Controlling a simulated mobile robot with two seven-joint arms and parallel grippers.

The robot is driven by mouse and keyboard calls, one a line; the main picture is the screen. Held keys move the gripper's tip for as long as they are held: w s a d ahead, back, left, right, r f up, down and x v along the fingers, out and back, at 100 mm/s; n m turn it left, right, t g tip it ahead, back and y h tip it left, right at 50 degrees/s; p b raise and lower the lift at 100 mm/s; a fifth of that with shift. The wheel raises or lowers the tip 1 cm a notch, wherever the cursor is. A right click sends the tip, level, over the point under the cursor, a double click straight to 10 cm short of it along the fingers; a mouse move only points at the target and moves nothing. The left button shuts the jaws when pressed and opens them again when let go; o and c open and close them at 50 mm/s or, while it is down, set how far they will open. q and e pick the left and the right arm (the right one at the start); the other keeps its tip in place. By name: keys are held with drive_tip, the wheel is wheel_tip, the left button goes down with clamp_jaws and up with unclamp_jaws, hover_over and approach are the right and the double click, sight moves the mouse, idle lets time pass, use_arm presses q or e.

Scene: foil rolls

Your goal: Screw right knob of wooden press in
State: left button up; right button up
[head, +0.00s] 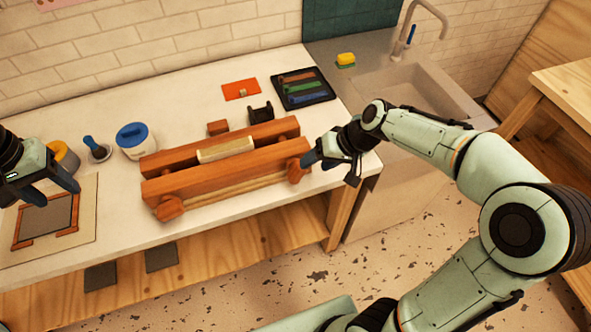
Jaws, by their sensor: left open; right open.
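The wooden press (228,176) lies on the white counter, made of two long reddish-brown beams with a pale block (225,149) between them. Its right knob (295,172) sticks out at the front right end. Its left knob (169,208) sticks out at the front left end. My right gripper (315,161) is at the right knob with its fingers close beside it. Whether the fingers touch the knob I cannot tell. My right gripper is open. My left gripper (60,190) is open and empty over the mat at the far left.
A mat (88,215) with a framed grey sheet lies at the left. A blue-lidded jar (133,140), a black spool (260,112), an orange card (240,89) and a dark tray (329,99) stand behind the press. A sink (420,90) is at the right. The counter's front edge is close to the knobs.

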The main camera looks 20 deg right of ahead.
sight(296, 171)
drive_tip(key=shift+n+t+h, duration=0.3)
drive_tip(key=shift+n+t, duration=0.1)
drive_tip(key=shift+n, duration=0.1)
drive_tip(key=x, duration=1.1)
drive_tip(key=shift+w, duration=0.45)
drive_tip(key=c, duration=1)
